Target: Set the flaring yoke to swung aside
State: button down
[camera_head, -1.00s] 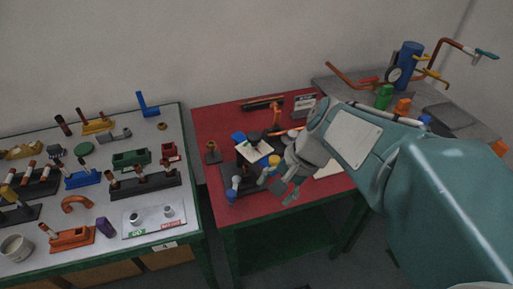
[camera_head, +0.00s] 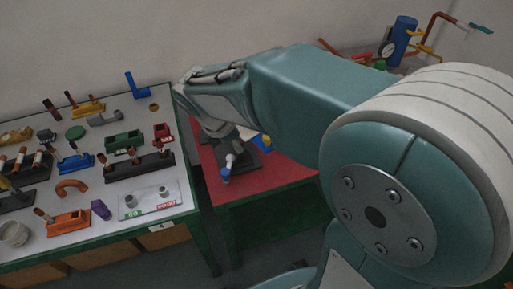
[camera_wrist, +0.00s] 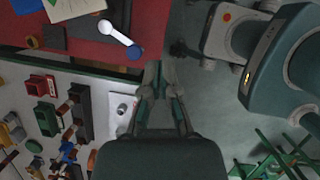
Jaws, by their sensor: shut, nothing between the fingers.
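On the red table (camera_head: 285,187) a black base (camera_head: 268,162) carries a white lever with a blue end (camera_head: 228,165). It also shows in the wrist view as a white lever (camera_wrist: 118,33) at the top, left of my fingers. I cannot tell for sure which part is the flaring yoke; my arm hides most of the fixture in the head view. My gripper (camera_wrist: 159,72) is shut and empty, apart from the lever in the wrist picture. In the head view the fingers are largely hidden.
At left a grey table (camera_head: 150,232) holds several small fixtures, including a green block (camera_head: 123,141), a red block (camera_head: 162,132) and a pale plate with two knobs (camera_head: 148,200). A blue cylinder (camera_head: 404,35) with pipes stands at the back right. Floor shows between the tables.

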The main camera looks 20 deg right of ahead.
jog(key=w+d+f+n, duration=0.1)
jog(key=w+d+f, duration=0.2)
jog(key=d+f, duration=0.3)
notch_tip(320, 180, down, 3)
jog(key=shift+w+d+f+n, duration=0.1)
jog(key=shift+w+d+n, duration=0.1)
jog(key=shift+d+n, duration=0.15)
jog(key=shift+d, duration=0.15)
dwell(0.3)
